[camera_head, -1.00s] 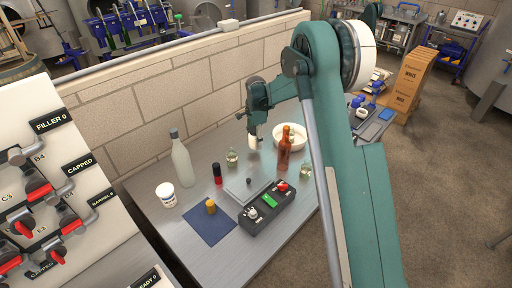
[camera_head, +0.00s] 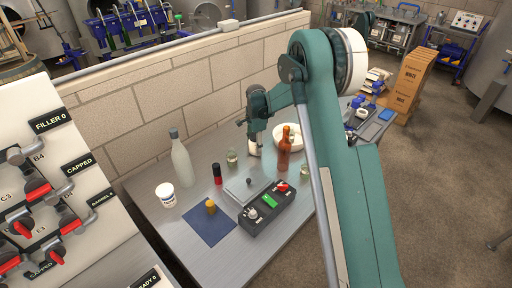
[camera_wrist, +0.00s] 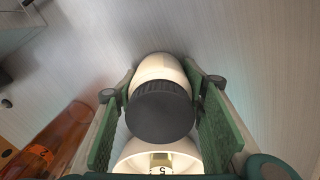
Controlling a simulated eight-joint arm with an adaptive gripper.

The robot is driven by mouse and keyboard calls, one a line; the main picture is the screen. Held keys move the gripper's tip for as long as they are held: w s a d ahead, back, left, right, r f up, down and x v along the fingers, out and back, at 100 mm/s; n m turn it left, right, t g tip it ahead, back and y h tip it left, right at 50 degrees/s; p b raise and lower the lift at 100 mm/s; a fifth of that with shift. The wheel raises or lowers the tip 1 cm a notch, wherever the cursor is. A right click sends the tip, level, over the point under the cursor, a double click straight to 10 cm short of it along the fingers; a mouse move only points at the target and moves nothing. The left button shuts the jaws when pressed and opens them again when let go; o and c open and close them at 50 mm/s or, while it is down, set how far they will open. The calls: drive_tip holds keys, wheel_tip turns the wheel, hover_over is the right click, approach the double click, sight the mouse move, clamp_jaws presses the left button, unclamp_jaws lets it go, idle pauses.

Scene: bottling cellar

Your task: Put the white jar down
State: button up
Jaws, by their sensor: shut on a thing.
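My gripper (camera_head: 252,135) is shut on a white jar (camera_head: 255,149), held upright at the back of the steel table. In the wrist view the jar (camera_wrist: 160,68) has a dark grey ribbed lid and sits between the two green finger pads of my gripper (camera_wrist: 163,88). The jar's base is close to the table top; I cannot tell if it touches. Another white tub (camera_head: 165,194) with a label stands at the table's left side.
A small glass jar (camera_head: 232,157) and a red-and-black bottle (camera_head: 217,174) are to the left. A grey scale (camera_head: 247,188), control box (camera_head: 268,208) and blue mat (camera_head: 208,226) lie in front.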

drive_tip(key=shift+f, duration=0.1)
drive_tip(key=o, duration=1)
wheel_tip(320, 180, up, 12)
drive_tip(key=shift+r+p, duration=0.15)
drive_tip(key=shift+p, duration=0.35)
drive_tip(key=shift+r, duration=0.1)
idle(0.4)
